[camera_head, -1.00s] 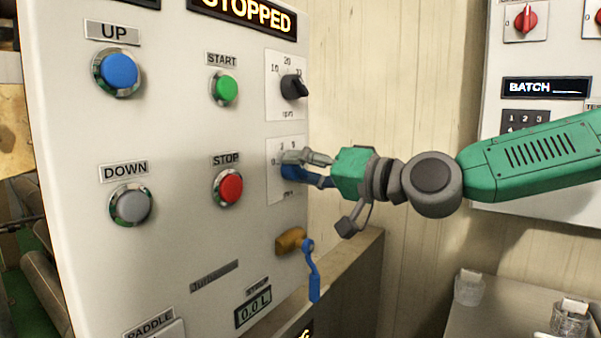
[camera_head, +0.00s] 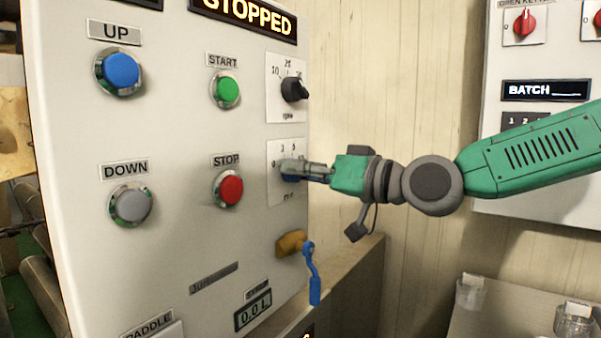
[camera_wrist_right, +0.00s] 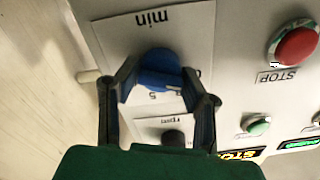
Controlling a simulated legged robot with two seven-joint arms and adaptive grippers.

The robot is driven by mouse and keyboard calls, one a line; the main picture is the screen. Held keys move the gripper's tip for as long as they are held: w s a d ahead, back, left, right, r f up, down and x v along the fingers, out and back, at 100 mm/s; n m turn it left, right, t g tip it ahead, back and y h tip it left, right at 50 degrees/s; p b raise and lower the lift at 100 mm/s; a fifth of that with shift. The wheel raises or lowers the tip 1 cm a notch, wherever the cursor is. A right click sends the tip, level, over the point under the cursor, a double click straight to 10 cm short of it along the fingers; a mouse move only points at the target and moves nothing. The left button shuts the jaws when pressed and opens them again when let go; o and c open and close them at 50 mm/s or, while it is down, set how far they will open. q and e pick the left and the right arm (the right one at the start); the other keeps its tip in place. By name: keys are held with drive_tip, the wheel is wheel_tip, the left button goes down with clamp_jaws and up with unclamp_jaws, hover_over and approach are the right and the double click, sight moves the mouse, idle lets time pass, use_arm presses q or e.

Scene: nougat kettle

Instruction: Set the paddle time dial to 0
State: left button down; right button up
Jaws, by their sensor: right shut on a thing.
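The paddle time dial (camera_wrist_right: 158,68) is a blue knob on a white scale plate (camera_wrist_right: 110,40) marked "min". In the head view the plate (camera_head: 275,190) sits low on the right side of the panel, right of the red STOP button. My right gripper (camera_head: 292,168) comes in from the right and is shut on the blue dial, its fingers on either side of the knob in the wrist view. The fingers hide most of the knob in the head view, so its exact pointer reading cannot be told. My left gripper is out of view.
A black rpm knob (camera_head: 294,89) sits just above. The green START (camera_head: 225,89) and red STOP (camera_head: 229,188) buttons are to the left. A blue-handled brass valve (camera_head: 313,278) sticks out below. The display reads STOPPED (camera_head: 246,14).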

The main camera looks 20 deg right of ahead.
drive_tip(key=shift+f, duration=0.2)
drive_tip(key=o, duration=0.9)
drive_tip(key=shift+o, duration=1.2)
drive_tip(key=shift+d, duration=0.1)
drive_tip(key=shift+d+r, duration=0.1)
drive_tip(key=v, duration=1.2)
drive_tip(key=shift+w+d+f, duration=0.1)
drive_tip(key=shift+w+f, duration=0.05)
drive_tip(key=shift+f, duration=0.05)
